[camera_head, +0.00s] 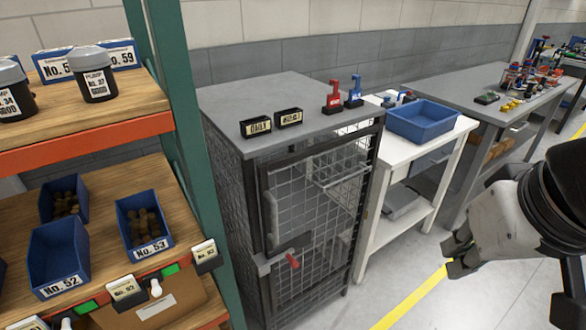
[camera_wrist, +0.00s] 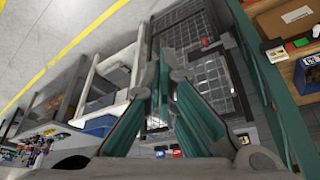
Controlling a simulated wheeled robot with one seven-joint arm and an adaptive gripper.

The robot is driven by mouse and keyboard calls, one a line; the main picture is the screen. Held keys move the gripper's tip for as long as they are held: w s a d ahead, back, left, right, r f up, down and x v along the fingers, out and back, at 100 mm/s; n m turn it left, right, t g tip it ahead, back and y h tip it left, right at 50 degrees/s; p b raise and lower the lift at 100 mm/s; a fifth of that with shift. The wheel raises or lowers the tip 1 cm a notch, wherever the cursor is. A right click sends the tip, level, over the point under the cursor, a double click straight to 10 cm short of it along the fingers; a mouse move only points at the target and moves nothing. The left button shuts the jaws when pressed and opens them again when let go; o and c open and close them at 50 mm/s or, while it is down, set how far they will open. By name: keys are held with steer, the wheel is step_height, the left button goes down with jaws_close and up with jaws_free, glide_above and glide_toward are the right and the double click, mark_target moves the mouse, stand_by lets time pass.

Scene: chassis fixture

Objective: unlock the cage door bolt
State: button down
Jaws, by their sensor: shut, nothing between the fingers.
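The grey-topped cage (camera_head: 262,105) stands in the middle of the head view. Its mesh door (camera_head: 325,200) has a dark frame and appears to sit closed in the front. The bolt (camera_head: 292,260) has a red handle and sits low on the door's left side, by a grey plate. Its red handle also shows in the wrist view (camera_wrist: 204,42). I cannot tell how far the bolt is slid. My gripper (camera_head: 458,262) is at the right of the head view, well apart from the cage. In the wrist view its fingertips (camera_wrist: 168,62) meet, empty.
A wooden shelf rack with a green post (camera_head: 185,130) stands close on the left. A white table (camera_head: 450,128) with a blue bin (camera_head: 424,122) is right of the cage. Red and blue tools (camera_head: 333,97) stand on the cage top. Floor in front looks clear.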

steer(key=w+a+f+n+g+h+b, duration=0.1)
steer(key=w+a+f+n+h+b, duration=0.1)
steer(key=w+a+f+n+b, duration=0.65)
steer(key=w+a+f+n+g+h+b, duration=0.25)
steer(key=w+f+n+b, duration=0.45)
steer(key=w+f, duration=0.4)
steer(key=w+a+f+n+t+h+b, duration=0.1)
steer(key=a+f+n+t+h+b, duration=0.1)
steer(key=a+f+n+t+b, duration=0.4)
steer(key=a+f+n+b, duration=0.5)
steer(key=a+f+b, duration=0.1)
steer(key=a+f, duration=0.8)
steer(key=shift+w+a+f+n, duration=0.2)
steer(key=shift+a+f+n, duration=0.2)
steer(key=shift+f, duration=0.55)
steer(key=shift+h, duration=0.25)
